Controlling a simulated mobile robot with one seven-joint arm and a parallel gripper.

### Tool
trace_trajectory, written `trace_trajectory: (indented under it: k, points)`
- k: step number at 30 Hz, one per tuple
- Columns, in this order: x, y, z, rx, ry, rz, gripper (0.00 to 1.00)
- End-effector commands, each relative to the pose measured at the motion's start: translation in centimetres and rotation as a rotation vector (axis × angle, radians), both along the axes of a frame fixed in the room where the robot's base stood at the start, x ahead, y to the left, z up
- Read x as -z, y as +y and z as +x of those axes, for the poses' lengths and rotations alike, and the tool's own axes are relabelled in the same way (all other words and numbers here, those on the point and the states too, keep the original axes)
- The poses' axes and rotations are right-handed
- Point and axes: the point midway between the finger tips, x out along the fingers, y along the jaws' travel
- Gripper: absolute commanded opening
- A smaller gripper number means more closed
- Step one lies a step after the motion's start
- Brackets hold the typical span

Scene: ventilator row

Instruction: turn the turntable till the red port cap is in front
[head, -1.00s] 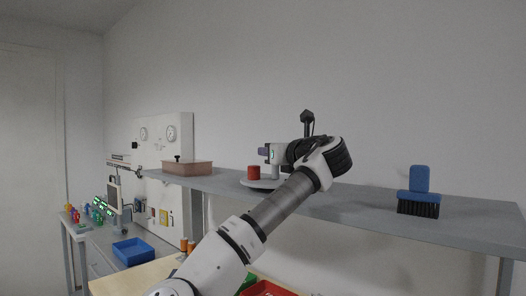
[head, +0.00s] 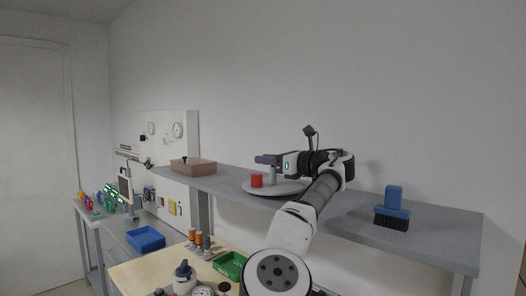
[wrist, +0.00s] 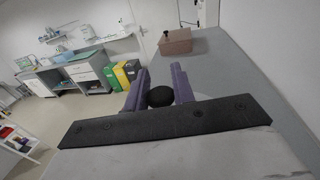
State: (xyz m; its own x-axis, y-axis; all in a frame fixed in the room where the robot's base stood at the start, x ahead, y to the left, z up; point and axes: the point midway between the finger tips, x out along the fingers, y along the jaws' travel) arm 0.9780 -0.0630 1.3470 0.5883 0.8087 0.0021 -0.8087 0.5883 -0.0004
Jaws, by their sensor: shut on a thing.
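The turntable (head: 292,188) is a pale round plate on the grey shelf. The red port cap (head: 257,181) is a short red cylinder standing at the plate's left, near side. A pale upright post (head: 273,176) rises from the plate just right of the cap. My gripper (head: 268,159) is above the plate, its purple fingers shut at the top of this post. In the wrist view, a dark round knob (wrist: 160,96) sits between the two fingers. My gripper's body and arm hide the plate's right side, and the red cap does not show in the wrist view.
A brownish bin (head: 194,167) stands on the shelf to the left, and a blue brush (head: 392,209) to the right. The shelf between turntable and brush is bare. Below are a blue tray (head: 146,239), a green tray (head: 230,265) and orange-topped parts (head: 197,240).

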Motion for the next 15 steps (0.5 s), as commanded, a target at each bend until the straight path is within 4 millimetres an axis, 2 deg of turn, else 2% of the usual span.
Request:
trace_trajectory:
  k: [1,15]
  points:
    - [-0.46,-0.07,0.01,-0.014,-0.001,-0.001,0.00]
    - [-0.05,-0.48,-0.03,-0.075,0.000,-0.001,0.00]
